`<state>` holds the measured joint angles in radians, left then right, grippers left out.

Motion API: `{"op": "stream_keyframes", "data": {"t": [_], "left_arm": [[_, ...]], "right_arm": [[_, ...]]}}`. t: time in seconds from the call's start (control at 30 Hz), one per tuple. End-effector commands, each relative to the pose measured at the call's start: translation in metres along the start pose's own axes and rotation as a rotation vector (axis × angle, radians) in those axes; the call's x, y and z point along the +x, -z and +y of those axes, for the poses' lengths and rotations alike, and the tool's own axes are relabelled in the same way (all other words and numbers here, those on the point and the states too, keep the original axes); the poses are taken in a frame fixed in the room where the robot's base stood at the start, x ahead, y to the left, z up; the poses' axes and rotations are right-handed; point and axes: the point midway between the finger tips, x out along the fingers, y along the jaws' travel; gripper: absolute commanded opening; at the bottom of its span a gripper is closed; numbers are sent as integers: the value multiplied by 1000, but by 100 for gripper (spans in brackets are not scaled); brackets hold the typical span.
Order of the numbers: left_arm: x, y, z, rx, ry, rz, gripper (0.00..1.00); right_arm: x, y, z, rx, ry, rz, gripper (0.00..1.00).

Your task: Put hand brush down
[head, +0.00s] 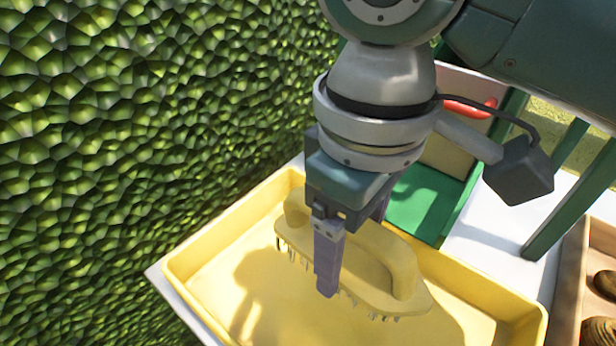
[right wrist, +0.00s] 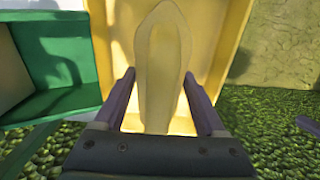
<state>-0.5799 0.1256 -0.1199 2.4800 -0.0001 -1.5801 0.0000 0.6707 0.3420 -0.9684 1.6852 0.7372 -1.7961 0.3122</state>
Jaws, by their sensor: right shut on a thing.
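The hand brush (head: 352,266) is yellow with short bristles pointing down and a raised handle. It is in the yellow tray (head: 507,312), over its floor; I cannot tell whether the bristles touch the floor. My right gripper (head: 332,285) comes down from above and is shut on the brush, one finger on its near side, the other mostly hidden behind it. In the right wrist view the brush (right wrist: 160,70) lies lengthwise between the two fingers of the right gripper (right wrist: 162,100). My left gripper is not in view.
A green container (head: 425,205) stands behind the tray, with a red object (head: 470,107) near it. A wooden crate (head: 570,275) with brown round things is at the right. A bumpy green hedge (head: 150,120) fills the left side. The tray's front part is empty.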

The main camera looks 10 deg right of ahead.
Motion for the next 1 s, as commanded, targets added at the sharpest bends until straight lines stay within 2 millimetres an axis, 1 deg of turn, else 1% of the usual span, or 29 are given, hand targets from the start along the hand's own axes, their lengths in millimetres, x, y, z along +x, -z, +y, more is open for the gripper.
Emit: {"op": "stream_keyframes", "data": {"t": [0.03,0.1,0.2,0.33,0.53,0.63,0.87,1.0], "left_arm": [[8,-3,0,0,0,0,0],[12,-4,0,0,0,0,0],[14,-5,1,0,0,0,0],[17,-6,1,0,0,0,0],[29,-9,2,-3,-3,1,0],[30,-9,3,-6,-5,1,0],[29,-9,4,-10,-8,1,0],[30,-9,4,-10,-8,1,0]], "right_arm": [[18,-1,0,1,0,-3,28],[32,0,0,1,0,-3,28],[44,0,0,1,0,-1,28],[53,0,0,0,0,0,28],[85,0,-1,1,0,-1,28],[91,0,-1,0,0,1,28],[90,0,-1,0,-1,1,28],[94,0,-1,0,0,1,28]]}}
